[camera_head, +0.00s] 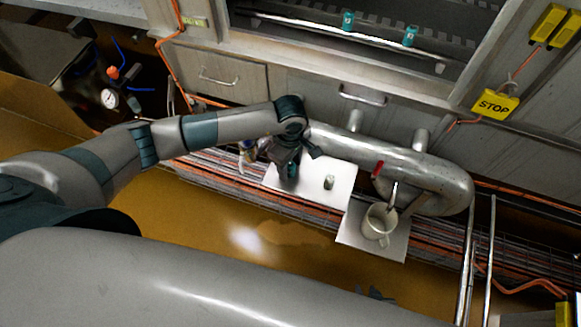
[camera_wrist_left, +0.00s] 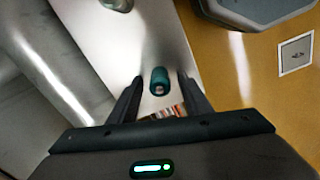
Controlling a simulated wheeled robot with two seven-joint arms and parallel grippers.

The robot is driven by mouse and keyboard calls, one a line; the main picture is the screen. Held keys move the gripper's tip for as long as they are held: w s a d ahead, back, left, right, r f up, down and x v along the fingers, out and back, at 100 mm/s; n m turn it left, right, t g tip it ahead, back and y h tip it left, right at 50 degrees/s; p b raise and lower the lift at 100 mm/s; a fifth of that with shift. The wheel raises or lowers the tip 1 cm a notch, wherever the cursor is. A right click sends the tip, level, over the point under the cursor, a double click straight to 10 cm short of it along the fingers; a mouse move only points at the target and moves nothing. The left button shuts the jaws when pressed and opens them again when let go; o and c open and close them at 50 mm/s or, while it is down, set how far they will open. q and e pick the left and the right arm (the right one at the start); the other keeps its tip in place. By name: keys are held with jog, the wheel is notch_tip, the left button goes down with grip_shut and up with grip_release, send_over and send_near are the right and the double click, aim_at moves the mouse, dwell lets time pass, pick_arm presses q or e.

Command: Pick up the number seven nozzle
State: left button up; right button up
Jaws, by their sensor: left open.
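A teal nozzle (camera_wrist_left: 159,80) stands on the white plate between the two open fingers of my left gripper (camera_wrist_left: 162,92) in the left wrist view, with a gap on each side. No number is readable on it. In the head view my left gripper (camera_head: 289,165) points down over the left part of the white plate (camera_head: 308,190) and mostly hides the nozzle. A second small grey-green piece (camera_head: 329,182) stands to the right on the same plate. A dark tip at the bottom of the head view looks like my right gripper (camera_head: 375,293); its fingers are unclear.
A cup (camera_head: 378,221) stands on another white plate (camera_head: 358,240) to the right. A thick metal pipe (camera_head: 440,185) runs behind the plates. Two teal pieces (camera_head: 348,20) sit on the machine at the back. The brown floor in front is clear.

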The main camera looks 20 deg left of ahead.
aim_at(290, 164)
pick_arm(q)
grip_shut()
jog(key=shift+r, duration=0.15)
